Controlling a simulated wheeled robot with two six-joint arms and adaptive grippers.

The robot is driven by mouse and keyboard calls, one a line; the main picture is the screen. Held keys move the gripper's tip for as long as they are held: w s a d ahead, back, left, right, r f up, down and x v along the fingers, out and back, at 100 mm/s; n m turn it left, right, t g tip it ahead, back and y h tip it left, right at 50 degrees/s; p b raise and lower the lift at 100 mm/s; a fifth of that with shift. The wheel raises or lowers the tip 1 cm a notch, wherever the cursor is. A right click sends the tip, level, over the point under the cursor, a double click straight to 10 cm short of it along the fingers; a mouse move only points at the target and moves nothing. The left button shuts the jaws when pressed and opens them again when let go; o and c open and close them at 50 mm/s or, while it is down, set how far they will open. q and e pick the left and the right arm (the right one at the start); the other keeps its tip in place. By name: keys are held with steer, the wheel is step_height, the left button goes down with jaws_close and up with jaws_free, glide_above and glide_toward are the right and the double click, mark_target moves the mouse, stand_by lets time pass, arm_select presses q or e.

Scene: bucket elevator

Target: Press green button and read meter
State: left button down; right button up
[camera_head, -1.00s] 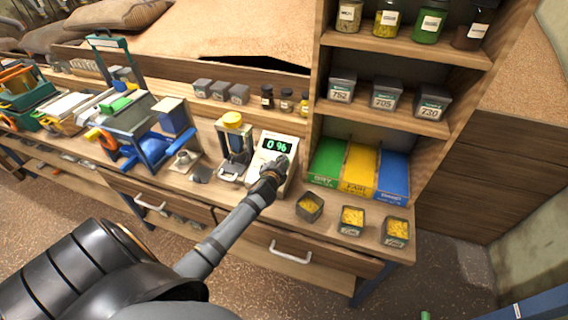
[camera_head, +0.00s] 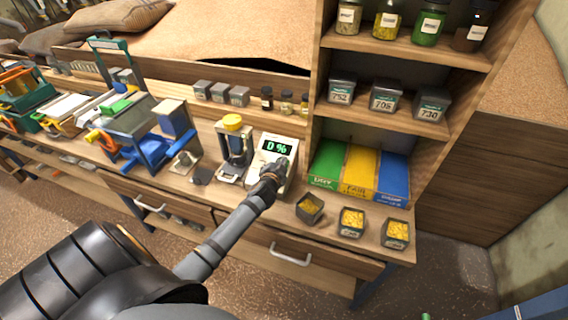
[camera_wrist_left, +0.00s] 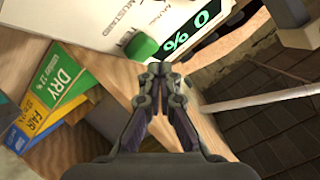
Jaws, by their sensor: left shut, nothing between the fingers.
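The meter (camera_head: 268,160) is a white box on the bench with a dark display (camera_head: 277,147) reading "0 %" in green. The display shows rotated in the left wrist view (camera_wrist_left: 187,32). The green button (camera_wrist_left: 141,46) is on the meter's white face beside the display; the gripper hides it in the head view. My left gripper (camera_head: 279,166) is shut and empty, at the front of the meter. In the left wrist view its fingertips (camera_wrist_left: 160,70) are very close to the button; I cannot tell whether they touch it. My right gripper is not in view.
Several small tins of grain (camera_head: 351,221) stand at the bench's front edge. A shelf (camera_head: 400,128) with jars and numbered tins rises behind.

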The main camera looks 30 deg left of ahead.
arm_select(q)
steer(key=shift+w+f+b, duration=0.2)
steer(key=shift+f+b, duration=0.15)
steer(key=shift+w+f+b, duration=0.2)
steer(key=shift+f+b, duration=0.3)
stand_by(0.9)
steer(key=shift+r, duration=0.1)
steer(key=shift+s+r+p, duration=0.45)
steer(key=shift+r+p, duration=0.3)
steer(key=shift+p, duration=0.15)
steer(key=shift+s+r+p, duration=0.1)
steer(key=shift+r+p, duration=0.45)
steer(key=shift+p, duration=0.05)
steer(key=r+p, duration=0.1)
steer(key=s+r+p, duration=0.2)
steer(key=shift+d+r, duration=0.2)
steer(key=shift+d, duration=0.05)
